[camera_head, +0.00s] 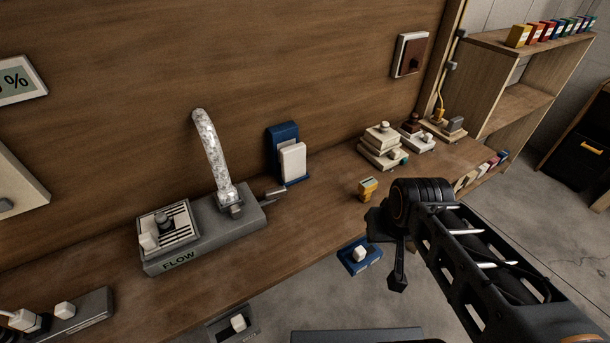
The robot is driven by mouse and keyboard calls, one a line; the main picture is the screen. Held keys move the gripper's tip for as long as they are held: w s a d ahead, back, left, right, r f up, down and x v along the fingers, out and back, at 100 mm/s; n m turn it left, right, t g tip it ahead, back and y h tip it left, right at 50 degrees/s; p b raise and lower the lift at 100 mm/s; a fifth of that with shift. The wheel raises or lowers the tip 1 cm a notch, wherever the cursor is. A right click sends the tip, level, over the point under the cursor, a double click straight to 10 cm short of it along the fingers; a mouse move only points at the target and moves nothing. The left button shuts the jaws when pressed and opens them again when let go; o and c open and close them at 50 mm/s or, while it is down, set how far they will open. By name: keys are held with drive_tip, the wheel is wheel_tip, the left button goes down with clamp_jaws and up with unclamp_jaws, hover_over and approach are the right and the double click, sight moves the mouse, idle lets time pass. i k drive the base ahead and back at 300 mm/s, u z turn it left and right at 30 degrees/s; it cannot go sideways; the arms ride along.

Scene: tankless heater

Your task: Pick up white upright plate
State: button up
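The white upright plate (292,160) stands on the wooden bench, right in front of a blue upright holder (283,134). I cannot tell whether the plate touches the holder. My gripper (388,258) is dark, at the end of my arm, to the right of and lower in the picture than the plate. It is apart from the plate. Its fingers are dark and partly overlap, so their opening is not clear. I see nothing held in it.
A grey FLOW box (205,235) with a silvery flexible tube (211,155) stands left of the plate. The bench just in front of the plate is clear.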

sight(292, 158)
drive_tip(key=u, duration=3.95)
drive_tip(key=k, duration=1.55)
drive_tip(key=z, duration=1.55)
drive_tip(key=i, duration=0.5)
drive_tip(key=u, duration=0.05)
